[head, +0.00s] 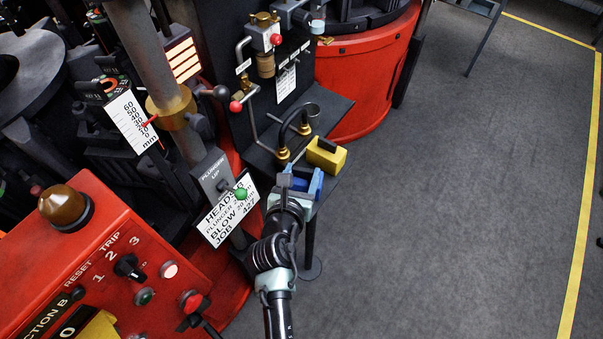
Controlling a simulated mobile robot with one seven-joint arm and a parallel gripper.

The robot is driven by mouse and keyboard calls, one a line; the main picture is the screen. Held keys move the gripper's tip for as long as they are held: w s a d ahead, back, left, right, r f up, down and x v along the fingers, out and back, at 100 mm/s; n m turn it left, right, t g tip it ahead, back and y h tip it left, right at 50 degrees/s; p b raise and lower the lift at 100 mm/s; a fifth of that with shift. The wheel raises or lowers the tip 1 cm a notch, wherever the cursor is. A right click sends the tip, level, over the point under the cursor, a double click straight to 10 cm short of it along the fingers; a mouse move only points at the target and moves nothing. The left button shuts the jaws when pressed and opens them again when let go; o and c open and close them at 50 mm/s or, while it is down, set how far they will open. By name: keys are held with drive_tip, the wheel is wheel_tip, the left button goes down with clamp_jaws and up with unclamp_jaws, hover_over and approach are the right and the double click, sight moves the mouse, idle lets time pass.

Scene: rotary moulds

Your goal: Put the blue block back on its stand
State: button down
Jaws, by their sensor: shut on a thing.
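My gripper (303,180) is in the middle of the head view, at the front end of a dark shelf. It is shut on the blue block (316,184), whose blue sides show around the fingers. My gripper and wrist hide much of the block. I cannot tell whether the block touches anything beneath it. A dark post (309,240) with a round foot stands on the floor below and right of my wrist; its top is hidden, so I cannot tell whether it is the block's stand.
A label plate (228,210) and green-knobbed lever are close left. A red control box (110,270) is lower left. Grey floor at right is clear.

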drive_tip(key=shift+r, duration=0.15)
drive_tip(key=c, duration=0.5)
unclamp_jaws()
drive_tip(key=shift+f, duration=0.25)
drive_tip(key=o, duration=0.4)
